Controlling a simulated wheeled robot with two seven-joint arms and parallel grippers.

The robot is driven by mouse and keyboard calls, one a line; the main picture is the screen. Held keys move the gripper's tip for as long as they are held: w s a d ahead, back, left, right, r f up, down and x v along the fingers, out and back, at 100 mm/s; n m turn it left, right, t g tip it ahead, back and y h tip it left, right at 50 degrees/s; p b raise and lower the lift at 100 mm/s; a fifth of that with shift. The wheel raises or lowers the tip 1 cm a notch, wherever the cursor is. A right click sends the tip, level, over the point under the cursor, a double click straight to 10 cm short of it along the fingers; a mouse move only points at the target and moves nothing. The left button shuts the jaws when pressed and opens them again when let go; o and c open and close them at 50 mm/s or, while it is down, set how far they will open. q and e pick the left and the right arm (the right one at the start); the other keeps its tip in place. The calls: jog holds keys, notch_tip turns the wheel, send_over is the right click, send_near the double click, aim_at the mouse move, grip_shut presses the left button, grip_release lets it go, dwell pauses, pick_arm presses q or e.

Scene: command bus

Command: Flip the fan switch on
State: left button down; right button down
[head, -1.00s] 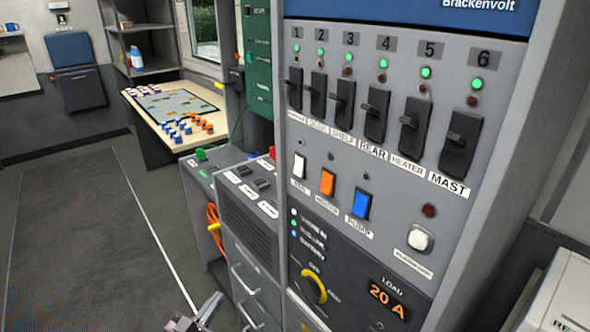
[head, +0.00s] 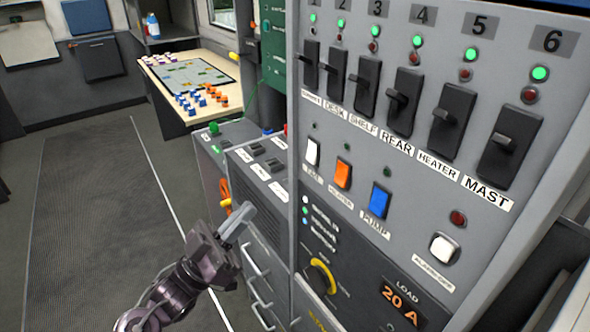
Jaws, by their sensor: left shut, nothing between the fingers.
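The fan switch (head: 313,152) is the white rocker at the left of a row of three on the grey panel. Its small label below is hard to read. The small lamp (head: 317,128) above it looks dark. My left gripper (head: 246,214) is shut and empty, in front of the drawers, left of and below the white rocker and apart from the panel. Its fingers point up and to the right. My right gripper is not in view.
Beside the fan switch are an orange rocker (head: 343,173) and a blue pump rocker (head: 379,201). Black breaker levers (head: 403,100) with green lamps run above. A yellow-marked knob (head: 322,276) sits below. A low grey console (head: 262,170) stands left of the panel.

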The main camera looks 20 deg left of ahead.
aim_at(310, 155)
pick_arm(q)
jog(key=p+x, duration=0.1)
jog(key=x, duration=0.2)
jog(key=f+p+x, duration=0.1)
jog(key=x, duration=0.3)
jog(key=w+p+x, duration=0.1)
jog(key=x, duration=0.3)
jog(key=shift+w+d+f+p, duration=0.15)
jog(key=shift+d+f+p, duration=0.1)
jog(key=shift+d+p, duration=0.15)
jog(key=shift+w+d+f, duration=0.15)
jog(key=shift+w+d, duration=0.15)
